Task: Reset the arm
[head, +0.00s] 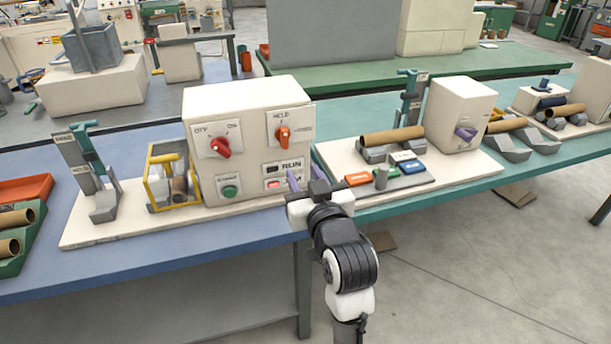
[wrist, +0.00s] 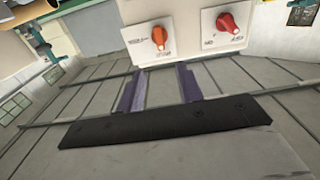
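My gripper (head: 305,178) is in front of the right side of the cream control box (head: 240,115) in the head view, near its lower right corner. It is open: in the wrist view its two purple fingers (wrist: 160,84) stand apart with nothing between them. My arm reaches up from the bottom of the head view. The box carries a red knob (head: 221,147), an orange knob (head: 283,134) and a green button (head: 229,190). The wrist view shows the orange knob (wrist: 159,36) and red knob (wrist: 228,23) upside down. My gripper partly hides the box's lower right panel.
The blue table (head: 150,268) bears the box, a yellow frame (head: 158,182) and a grey lever stand (head: 96,180). On the teal table to the right are a cardboard tube (head: 392,136), colored buttons and a cream block (head: 460,112).

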